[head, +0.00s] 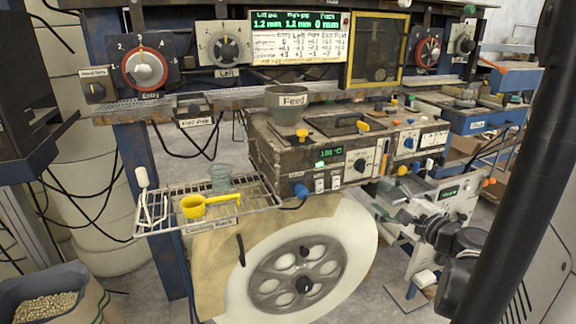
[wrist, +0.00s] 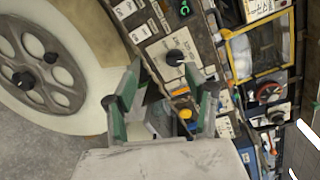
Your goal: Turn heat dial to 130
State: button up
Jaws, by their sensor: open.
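A black dial knob (head: 360,165) sits on a white plate on the front of the brown machine box, right of a small green temperature display (head: 331,152). The display's digits are too small to read surely. A black knob on a white plate (wrist: 175,57) shows in the wrist view, just beyond my gripper's fingertips; it looks like the same dial. My gripper (wrist: 171,82) is open and empty, its green-sided fingers spread wide below the knob and apart from it. I cannot read the knob's pointer setting.
A large pale wheel (head: 345,235) is below the box. A cooling rack (head: 160,223) with a yellow scoop (head: 205,205) juts out left. A grey feed funnel (head: 287,104) stands on the box. Other dials, including a red one (head: 144,68), line the upper rail.

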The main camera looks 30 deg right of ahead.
aim_at(364, 168)
jog(key=shift+m+t+h, duration=0.4)
jog(key=shift+h, duration=0.1)
jog(key=w+d, duration=0.1)
jog(key=w, duration=0.3)
jog(key=w+d+b, duration=0.1)
jog(key=w+d, duration=0.1)
jog(key=w, duration=0.2)
jog(key=w+d+b, duration=0.1)
jog(key=w, duration=0.3)
jog(key=shift+w+d+r, duration=0.15)
jog(key=shift+w+d, duration=0.05)
jog(key=shift+d, duration=0.15)
jog(key=shift+c, duration=0.4)
jog(key=c, duration=1.1)
jog(key=shift+o, duration=0.2)
jog(key=n, duration=0.4)
jog(key=shift+b, duration=0.35)
jog(key=shift+n, duration=2)
